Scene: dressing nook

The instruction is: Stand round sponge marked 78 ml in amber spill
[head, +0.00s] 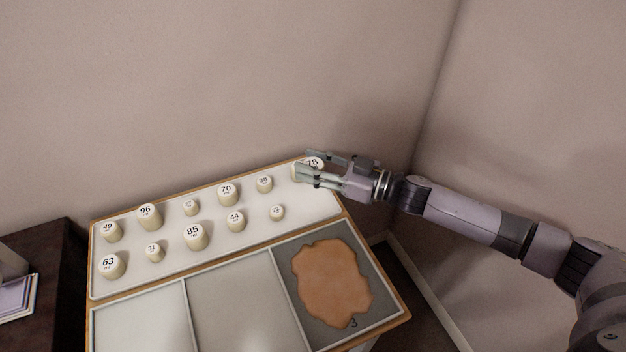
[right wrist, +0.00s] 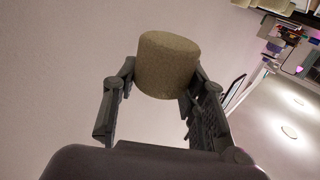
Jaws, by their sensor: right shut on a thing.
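The round sponge marked 78 (head: 314,162) is cream coloured and sits at the far right end of the back row. My right gripper (head: 312,172) is shut on it, coming in from the right. In the right wrist view the sponge (right wrist: 168,64) is between the fingertips (right wrist: 160,80), with its number out of sight. Whether it touches the white shelf cannot be told. The amber spill (head: 333,280) is an irregular orange-brown patch on the grey right-hand panel (head: 295,250), marked 3. My left gripper is not in view.
Several other numbered sponges stand on the white shelf (head: 180,265), including 70 (head: 227,194), 38 (head: 264,183) and 85 (head: 195,236). Two pale panels (head: 240,300) left of the spill are empty. Walls rise behind and at right. A dark cabinet (head: 45,260) stands at left.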

